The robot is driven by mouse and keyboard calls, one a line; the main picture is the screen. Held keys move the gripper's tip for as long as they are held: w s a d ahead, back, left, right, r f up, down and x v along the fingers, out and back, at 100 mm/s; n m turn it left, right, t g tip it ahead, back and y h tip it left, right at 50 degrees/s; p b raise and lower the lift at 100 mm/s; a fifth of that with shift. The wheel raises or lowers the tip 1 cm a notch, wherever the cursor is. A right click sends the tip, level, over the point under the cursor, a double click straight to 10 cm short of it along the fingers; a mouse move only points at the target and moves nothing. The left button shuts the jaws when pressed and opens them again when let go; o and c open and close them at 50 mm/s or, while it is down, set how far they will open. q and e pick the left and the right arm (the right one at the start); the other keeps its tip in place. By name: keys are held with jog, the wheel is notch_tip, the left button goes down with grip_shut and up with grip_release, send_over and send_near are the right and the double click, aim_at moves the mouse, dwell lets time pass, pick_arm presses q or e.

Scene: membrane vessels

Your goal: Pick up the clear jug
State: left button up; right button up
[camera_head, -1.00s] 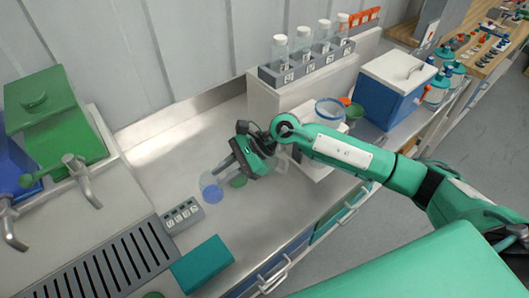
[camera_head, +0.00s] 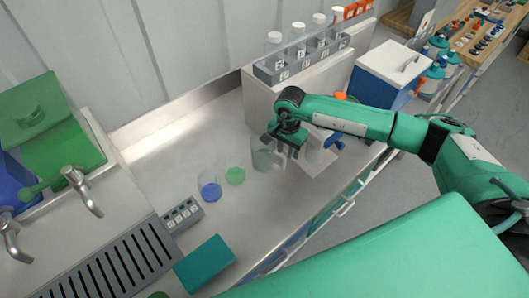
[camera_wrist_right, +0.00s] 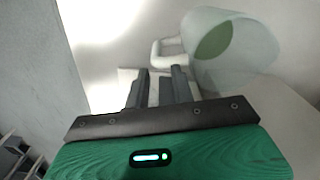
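The clear jug (camera_head: 262,157) stands on the steel counter beside the white block, its handle on the right. In the right wrist view the jug (camera_wrist_right: 248,58) is at upper right and its pale handle (camera_wrist_right: 160,52) points left. A green oval shows through its wall; I cannot tell whether it is inside or behind. My right gripper (camera_head: 283,150) is pointed down at the handle side of the jug. In the wrist view its two fingers (camera_wrist_right: 160,80) are apart, with nothing visibly held; the handle appears just beyond the tips. My left gripper is not in view.
A blue-bottomed clear vessel (camera_head: 209,188) and a green-bottomed one (camera_head: 235,176) stand left of the jug. A labelled grey block (camera_head: 182,214) and teal box (camera_head: 204,262) are nearer. A bottle rack (camera_head: 300,62) stands behind. The counter at back left is clear.

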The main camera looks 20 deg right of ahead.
aim_at(284, 163)
jog(key=shift+s+a+f+p, duration=0.15)
jog(key=shift+f+p, duration=0.4)
jog(key=shift+f, duration=0.15)
jog(key=f+p, duration=0.1)
jog(key=f, duration=0.1)
jog(key=f+p, duration=0.1)
jog(key=shift+s+a+f+p, duration=0.25)
jog(key=shift+s+f+p, duration=0.1)
jog(key=shift+w+f, duration=0.1)
jog(key=shift+f, duration=0.4)
grip_shut()
